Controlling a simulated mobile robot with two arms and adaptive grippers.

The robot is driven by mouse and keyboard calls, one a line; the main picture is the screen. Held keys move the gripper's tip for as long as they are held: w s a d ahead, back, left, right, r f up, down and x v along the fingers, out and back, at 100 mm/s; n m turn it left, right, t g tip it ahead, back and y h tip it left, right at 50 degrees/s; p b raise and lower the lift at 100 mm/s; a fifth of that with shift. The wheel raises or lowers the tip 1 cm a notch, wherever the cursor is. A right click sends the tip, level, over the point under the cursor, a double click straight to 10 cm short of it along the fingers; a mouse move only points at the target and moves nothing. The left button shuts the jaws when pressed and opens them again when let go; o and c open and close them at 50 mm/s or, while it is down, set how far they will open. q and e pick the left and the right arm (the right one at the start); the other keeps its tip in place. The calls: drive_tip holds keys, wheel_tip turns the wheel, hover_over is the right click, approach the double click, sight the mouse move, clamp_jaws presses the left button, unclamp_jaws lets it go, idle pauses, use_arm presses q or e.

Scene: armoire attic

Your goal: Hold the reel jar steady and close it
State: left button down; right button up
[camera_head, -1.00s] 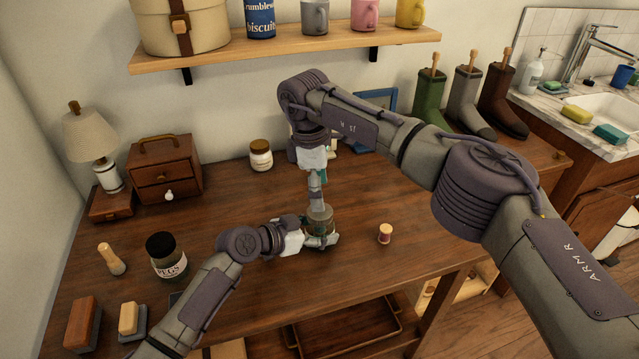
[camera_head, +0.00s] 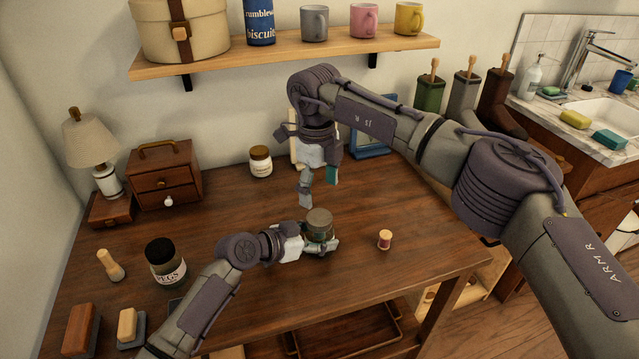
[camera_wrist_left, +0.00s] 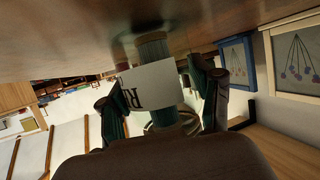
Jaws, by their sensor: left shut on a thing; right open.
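The reel jar (camera_head: 318,235) stands upright near the middle of the table, with a grey-brown lid (camera_head: 319,217) on its top. I cannot tell how tightly the lid sits. My left gripper (camera_head: 322,248) is shut on the jar low on its body, reaching in from the left. In the left wrist view the jar's white label (camera_wrist_left: 152,86) shows between the two fingers, its text partly cut off. My right gripper (camera_head: 319,190) is open and empty, pointing down just above and behind the lid, apart from it.
A small spool (camera_head: 385,239) stands right of the jar. A pegs jar (camera_head: 166,262), brushes (camera_head: 131,323) and a small drawer box (camera_head: 166,178) are at left. A white jar (camera_head: 260,161) stands at the back. The table's front edge is close to the jar.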

sight(320, 217)
drive_tip(key=n, duration=0.5)
drive_tip(key=shift+r, duration=0.25)
drive_tip(key=n, duration=0.5)
drive_tip(key=shift+r+n, duration=0.15)
drive_tip(key=shift+n, duration=0.25)
drive_tip(key=shift+f, duration=4)
